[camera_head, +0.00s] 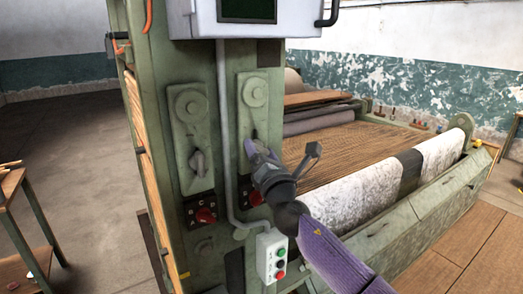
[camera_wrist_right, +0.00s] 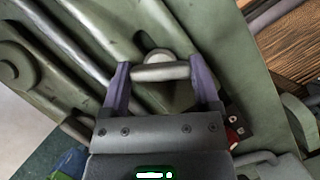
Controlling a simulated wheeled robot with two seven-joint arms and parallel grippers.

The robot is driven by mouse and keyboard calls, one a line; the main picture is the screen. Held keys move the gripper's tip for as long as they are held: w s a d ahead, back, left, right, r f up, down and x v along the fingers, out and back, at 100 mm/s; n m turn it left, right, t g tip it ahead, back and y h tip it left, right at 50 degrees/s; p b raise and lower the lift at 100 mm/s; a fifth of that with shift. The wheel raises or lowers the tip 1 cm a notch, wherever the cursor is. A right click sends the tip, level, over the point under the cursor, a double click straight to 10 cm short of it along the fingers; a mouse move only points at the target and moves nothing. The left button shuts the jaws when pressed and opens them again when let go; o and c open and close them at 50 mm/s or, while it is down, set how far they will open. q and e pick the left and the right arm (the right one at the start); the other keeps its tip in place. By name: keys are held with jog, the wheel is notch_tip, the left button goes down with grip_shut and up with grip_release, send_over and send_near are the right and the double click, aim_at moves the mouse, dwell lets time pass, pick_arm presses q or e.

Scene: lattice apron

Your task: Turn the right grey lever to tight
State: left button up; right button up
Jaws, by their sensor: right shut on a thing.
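The right grey lever shows in the right wrist view as a short, smooth grey bar (camera_wrist_right: 160,72) on a round hub, lying crosswise between the fingers. My right gripper (camera_head: 256,150) is at the right plate of the green machine post and hides most of this lever in the head view. In the right wrist view the purple fingers of my right gripper (camera_wrist_right: 161,76) are shut on the two ends of the bar. The left grey lever (camera_head: 199,163) is free on the left plate and stands about upright. My left gripper is not in view. I cannot read any tight mark.
Red knobs (camera_head: 205,215) sit below the levers. A grey conduit (camera_head: 224,130) runs between the plates down to a button box (camera_head: 271,256). A wooden table (camera_head: 12,185) stands at left.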

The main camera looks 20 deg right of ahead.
jog(key=m+h+p, duration=0.1)
jog(key=m+p, duration=0.1)
jog(key=m, duration=0.1)
jog(key=shift+a+r+g, duration=0.1)
jog(key=shift+r+g, duration=0.05)
jog(key=shift+g, duration=0.15)
jog(key=m+g+h+p, duration=0.1)
jog(key=m+p, duration=0.1)
jog(key=m, duration=0.1)
jog(key=shift+r+h, duration=0.1)
jog(key=shift+h, duration=0.2)
jog(key=m+p, duration=0.1)
jog(key=m, duration=0.1)
jog(key=m+g+p, duration=0.1)
jog(key=m+p, duration=0.1)
jog(key=shift+m+g, duration=0.3)
jog(key=shift+m, duration=0.1)
jog(key=shift+m+g+h+p, duration=0.4)
jog(key=shift+m+p, duration=0.7)
jog(key=shift+p, duration=0.05)
jog(key=o, duration=1.1)
jog(key=shift+s, duration=0.1)
